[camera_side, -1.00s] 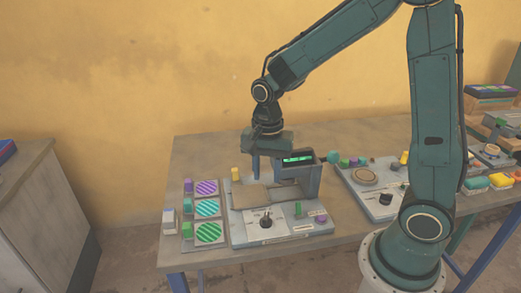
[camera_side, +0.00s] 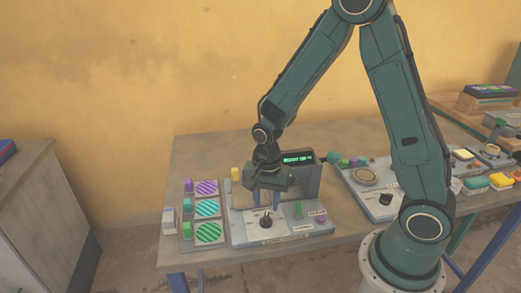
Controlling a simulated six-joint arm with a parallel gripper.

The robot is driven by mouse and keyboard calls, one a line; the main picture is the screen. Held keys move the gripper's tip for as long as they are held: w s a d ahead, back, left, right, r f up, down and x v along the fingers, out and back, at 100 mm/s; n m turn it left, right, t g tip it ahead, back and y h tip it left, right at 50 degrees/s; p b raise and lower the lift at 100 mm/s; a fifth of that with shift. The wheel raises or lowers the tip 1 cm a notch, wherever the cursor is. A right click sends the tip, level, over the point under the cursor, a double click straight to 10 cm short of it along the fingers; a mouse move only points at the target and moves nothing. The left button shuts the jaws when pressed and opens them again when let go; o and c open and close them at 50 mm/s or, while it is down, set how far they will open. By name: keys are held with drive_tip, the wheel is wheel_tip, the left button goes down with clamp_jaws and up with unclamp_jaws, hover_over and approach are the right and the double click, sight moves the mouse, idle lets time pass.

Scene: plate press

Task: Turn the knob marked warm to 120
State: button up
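A black knob (camera_side: 266,223) on a pale dial plate sits on the front of the nearer grey press unit (camera_side: 240,236). Its marking and numbers are too small to read, so I cannot tell whether it is the one marked warm, nor its setting. My gripper (camera_side: 266,204) points down just above and behind this knob. Its two fingers are apart with nothing seen between them, and they look clear of the knob. A second black knob (camera_side: 385,199) sits on the unit to the right, away from my gripper.
The press has a lit green display (camera_side: 298,158) close behind my gripper. A green lever (camera_side: 298,208) and a purple knob (camera_side: 320,219) stand right of the black knob. Striped discs (camera_side: 207,208) lie on tiles at left.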

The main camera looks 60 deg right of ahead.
sight(266, 215)
drive_tip(key=shift+f, duration=2.15)
clamp_jaws()
